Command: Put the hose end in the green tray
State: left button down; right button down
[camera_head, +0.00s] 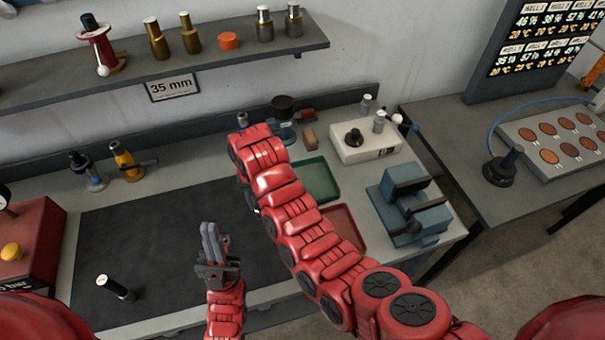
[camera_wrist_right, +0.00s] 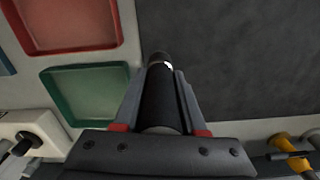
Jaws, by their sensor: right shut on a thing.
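The green tray (camera_head: 316,180) lies on the bench right of the dark mat, partly hidden by my right arm. It also shows in the right wrist view (camera_wrist_right: 88,94), left of the gripper, and its visible floor is bare. My right gripper (camera_wrist_right: 163,80) is shut on a black cylinder with a pale ring near its tip, which looks like the hose end (camera_wrist_right: 159,101). In the head view my right arm hides this gripper and its load. My left gripper (camera_head: 212,238) is over the mat, its fingers close together with nothing visible between them.
A red tray (camera_head: 345,228) adjoins the green one. A white box (camera_head: 366,143) and a blue vise-like block (camera_head: 405,205) stand to the right. A black cylinder (camera_head: 116,287) rests at the mat's left. Most of the dark mat (camera_head: 150,235) is clear.

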jog(key=shift+w+d+f+b, duration=0.7)
jog(key=shift+w+d+f, duration=0.15)
jog(key=shift+w+d, duration=0.9)
jog(key=shift+w+d+f+b, duration=0.7)
jog(key=shift+w+d+f, duration=0.1)
jog(key=shift+w+d, duration=1)
jog(key=shift+w+d+f+b, duration=0.7)
jog(key=shift+w+d+f, duration=0.15)
jog(key=shift+w+d, duration=0.9)
jog(key=c, duration=0.9)
grip_release()
jog(key=shift+f, duration=0.2)
jog(key=o, duration=0.4)
jog(key=shift+r, duration=0.1)
jog(key=shift+r, duration=0.1)
